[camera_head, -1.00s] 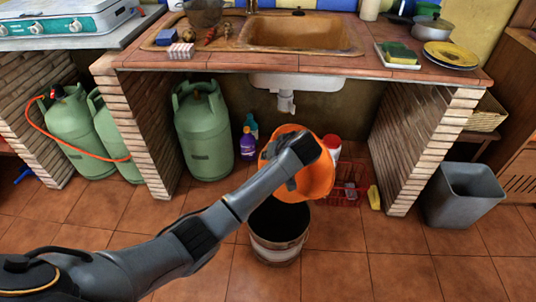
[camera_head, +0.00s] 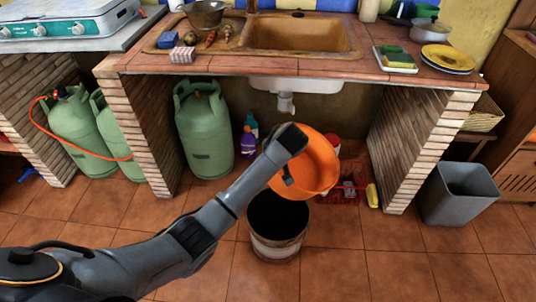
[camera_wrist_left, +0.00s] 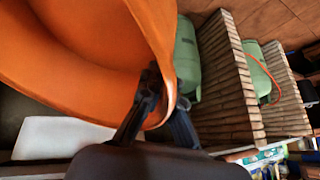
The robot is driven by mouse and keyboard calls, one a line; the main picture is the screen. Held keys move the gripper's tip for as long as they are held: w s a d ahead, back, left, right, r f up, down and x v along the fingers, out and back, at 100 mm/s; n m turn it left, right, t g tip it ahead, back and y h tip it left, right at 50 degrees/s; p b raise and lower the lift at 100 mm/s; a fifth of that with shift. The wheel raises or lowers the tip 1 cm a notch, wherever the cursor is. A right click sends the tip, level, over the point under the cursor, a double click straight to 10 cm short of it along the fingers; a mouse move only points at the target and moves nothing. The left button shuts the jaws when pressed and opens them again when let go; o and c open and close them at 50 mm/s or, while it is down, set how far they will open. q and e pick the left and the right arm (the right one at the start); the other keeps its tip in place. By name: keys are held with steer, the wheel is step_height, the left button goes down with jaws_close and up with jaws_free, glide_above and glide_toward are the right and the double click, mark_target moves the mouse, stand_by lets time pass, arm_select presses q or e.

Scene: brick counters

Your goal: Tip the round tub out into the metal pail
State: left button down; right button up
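The round tub (camera_head: 318,168) is orange and hangs tilted in the air in the head view, just above and slightly right of the metal pail. My left gripper (camera_head: 287,177) is shut on the tub's rim. The tub's orange wall (camera_wrist_left: 95,60) fills the upper left of the left wrist view, with its rim between my left gripper's fingers (camera_wrist_left: 165,98). The metal pail (camera_head: 275,246) stands upright on the floor with a dark open mouth. I cannot tell what is in the tub or the pail. My right gripper is not in view.
A red basket (camera_head: 342,190) with a yellow item beside it stands behind the tub. Green gas cylinders (camera_head: 203,135) stand to the left. A brick pillar (camera_head: 418,145) and grey bin (camera_head: 460,195) stand to the right. The sink counter (camera_head: 225,68) is above; the front floor is clear.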

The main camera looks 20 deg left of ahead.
arm_select(q)
steer(key=shift+r+h+p, duration=0.4)
steer(key=shift+r+p, duration=0.2)
steer(key=shift+p, duration=0.3)
steer(key=r+h+p, duration=0.1)
steer(key=h+p, duration=0.1)
steer(key=p, duration=0.2)
steer(key=shift+r+n, duration=0.2)
steer(key=shift+n, duration=0.2)
steer(key=shift+h+p, duration=0.45)
steer(key=shift+h, duration=0.25)
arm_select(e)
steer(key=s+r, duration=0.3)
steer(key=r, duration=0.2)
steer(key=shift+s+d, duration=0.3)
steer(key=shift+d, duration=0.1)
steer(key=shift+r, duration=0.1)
